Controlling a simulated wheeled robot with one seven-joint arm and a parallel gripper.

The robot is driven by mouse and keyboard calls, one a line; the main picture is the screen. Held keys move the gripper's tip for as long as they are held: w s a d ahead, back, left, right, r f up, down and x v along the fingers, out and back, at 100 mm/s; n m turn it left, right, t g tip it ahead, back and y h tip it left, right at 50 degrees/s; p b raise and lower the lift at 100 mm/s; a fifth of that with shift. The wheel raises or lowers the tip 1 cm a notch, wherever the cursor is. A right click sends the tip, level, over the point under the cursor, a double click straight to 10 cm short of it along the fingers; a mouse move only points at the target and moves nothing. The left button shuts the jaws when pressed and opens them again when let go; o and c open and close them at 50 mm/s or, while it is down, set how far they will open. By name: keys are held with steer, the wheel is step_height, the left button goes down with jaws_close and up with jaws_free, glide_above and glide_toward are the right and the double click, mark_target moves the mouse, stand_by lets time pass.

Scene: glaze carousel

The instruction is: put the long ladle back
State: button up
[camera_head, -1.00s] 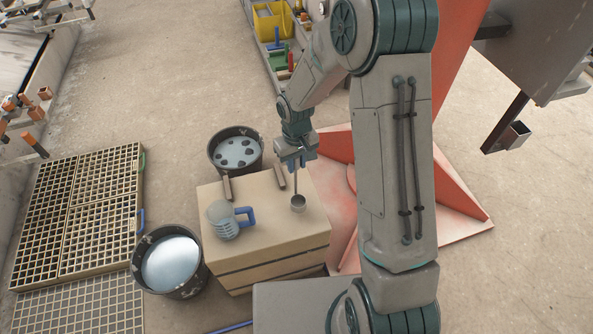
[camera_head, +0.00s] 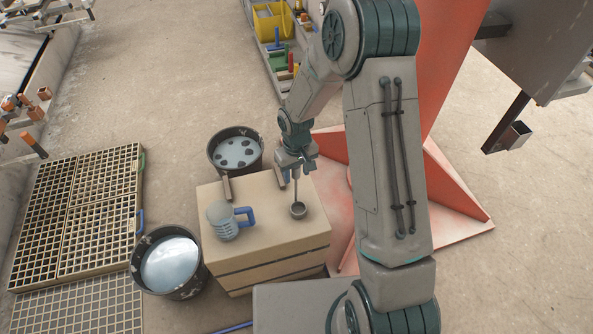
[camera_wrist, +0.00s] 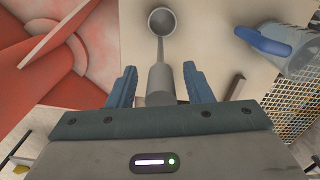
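The long ladle is a grey cup (camera_head: 298,210) on a thin upright handle, over the top of the tan box (camera_head: 262,248). I cannot tell whether the cup touches the box. My gripper (camera_head: 296,164) is above it, at the handle's upper end. In the wrist view, the ladle's thick grey grip (camera_wrist: 160,84) lies between the two blue fingers of my gripper (camera_wrist: 160,72), with a gap showing on each side. The gripper is open around the handle. The ladle's cup also shows in the wrist view (camera_wrist: 162,20).
A grey jug with a blue handle (camera_head: 224,222) stands on the box, left of the ladle. A brown post (camera_head: 227,188) rises at the box's back edge. Two dark buckets, one behind (camera_head: 212,160) and one left (camera_head: 140,280), hold pale liquid. An orange-red stand (camera_head: 455,195) is close at right.

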steer(key=shift+r, duration=0.1)
step_height(320, 180, up, 12)
steer(key=shift+w+f+p, duration=0.1)
steer(key=shift+p, duration=0.75)
steer(key=s+d+r+m, duration=0.1)
steer(key=s+d+r, duration=0.2)
steer(key=s+r, duration=0.2)
steer(key=s+d+r+m+t, duration=0.1)
steer(key=s+d+r+m, duration=0.1)
steer(key=s+r, duration=0.3)
steer(key=s+d+r+m+t, duration=0.1)
steer(key=s+d+r, duration=0.3)
steer(key=s, duration=0.6)
steer(key=shift+d+r+m, duration=0.25)
steer(key=shift+r+m, duration=0.05)
steer(key=shift+r, duration=0.25)
step_height(320, 180, up, 11)
steer(key=t+p, duration=0.1)
steer(key=p, duration=0.8)
steer(key=shift+d+f+p, duration=0.15)
steer(key=shift+d+p, duration=0.05)
steer(key=shift+p, duration=0.2)
